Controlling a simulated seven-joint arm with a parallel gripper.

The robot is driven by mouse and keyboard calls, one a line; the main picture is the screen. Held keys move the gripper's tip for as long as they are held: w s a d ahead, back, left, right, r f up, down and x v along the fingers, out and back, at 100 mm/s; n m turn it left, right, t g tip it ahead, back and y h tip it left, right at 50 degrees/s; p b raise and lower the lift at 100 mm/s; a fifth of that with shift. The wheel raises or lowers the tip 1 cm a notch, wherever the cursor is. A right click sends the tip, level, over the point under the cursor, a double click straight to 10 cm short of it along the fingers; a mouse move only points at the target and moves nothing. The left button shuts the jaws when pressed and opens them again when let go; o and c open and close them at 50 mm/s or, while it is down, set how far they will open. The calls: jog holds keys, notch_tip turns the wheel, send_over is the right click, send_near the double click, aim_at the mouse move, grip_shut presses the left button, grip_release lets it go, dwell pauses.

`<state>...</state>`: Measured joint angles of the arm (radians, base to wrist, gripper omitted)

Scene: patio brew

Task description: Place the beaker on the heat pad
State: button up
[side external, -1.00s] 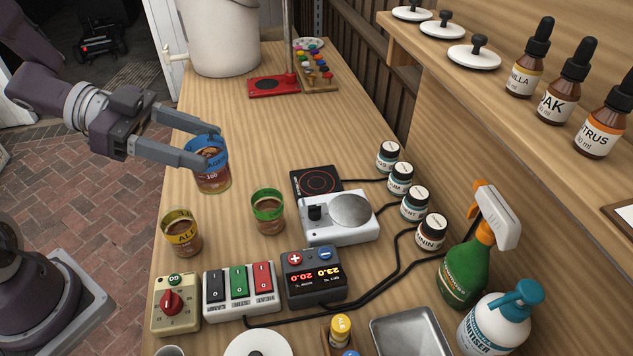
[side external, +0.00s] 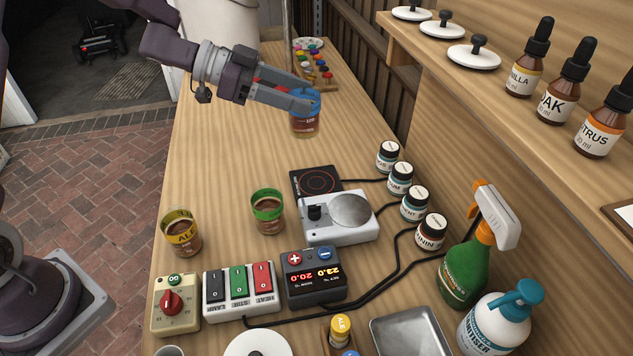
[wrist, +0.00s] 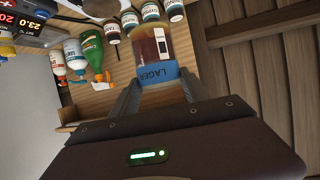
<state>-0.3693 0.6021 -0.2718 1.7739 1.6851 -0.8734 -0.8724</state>
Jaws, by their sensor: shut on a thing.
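My gripper (side external: 300,97) is shut on the blue-banded beaker (side external: 305,122) of brown liquid. It holds the beaker upright, above the far part of the bench, behind the heat pad. In the wrist view the beaker (wrist: 154,50) sits between the fingers, and its blue band reads LAGER (wrist: 158,76). The heat pad (side external: 317,183) is a flat black square with a red ring, lying bare on the bench. Two other beakers stand on the bench: one with a green band (side external: 268,212) and one with a yellow band (side external: 182,233).
A white stirrer with a round plate (side external: 350,209) stands just in front of the heat pad. Several small jars (side external: 388,157) line its right side. A control box (side external: 314,276) and switch box (side external: 241,288) are nearer. The bench left of the pad is clear.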

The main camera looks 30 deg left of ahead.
jog(key=shift+w+d, duration=0.75)
jog(key=shift+w, duration=0.35)
notch_tip(320, 180, down, 15)
jog(key=shift+r, duration=0.15)
jog(key=o, duration=1.6)
jog(key=v, duration=1.2)
jog(key=shift+s, duration=0.2)
